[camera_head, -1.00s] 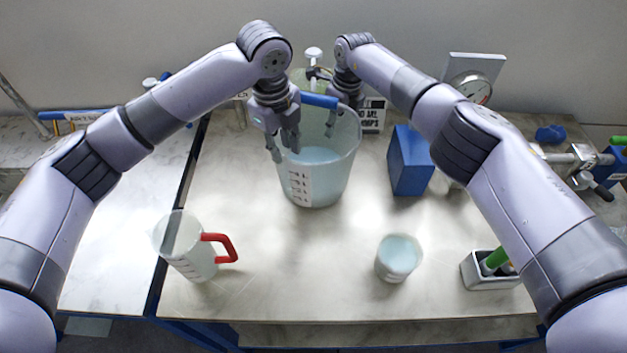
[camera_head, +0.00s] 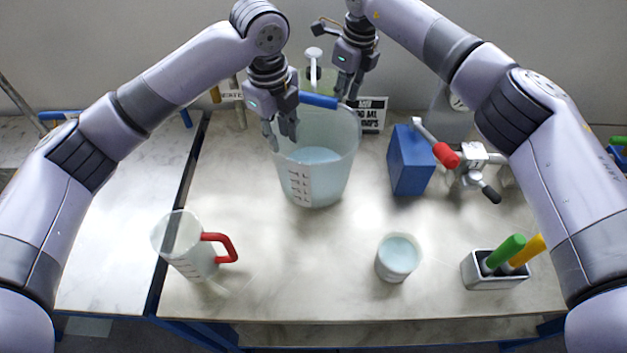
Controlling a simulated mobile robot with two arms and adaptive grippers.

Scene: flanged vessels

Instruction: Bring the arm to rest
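My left gripper (camera_head: 281,138) hangs fingers-down at the left rim of a large clear bucket (camera_head: 330,180) holding pale blue liquid. Its fingers are spread a little apart with nothing seen between them; whether they touch the rim I cannot tell. My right gripper (camera_head: 346,92) points down behind the bucket, above its far rim and right of the blue handle grip (camera_head: 318,101). Its fingers show a gap and hold nothing that I can see. Both arms arch over the bench from the lower corners.
A jug with a red handle (camera_head: 219,247) stands at the front left. A small cup of pale liquid (camera_head: 398,258) and a holder with green and yellow handles (camera_head: 497,281) stand at the front right. A blue block (camera_head: 410,160) and a red-handled valve (camera_head: 447,155) are right of the bucket.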

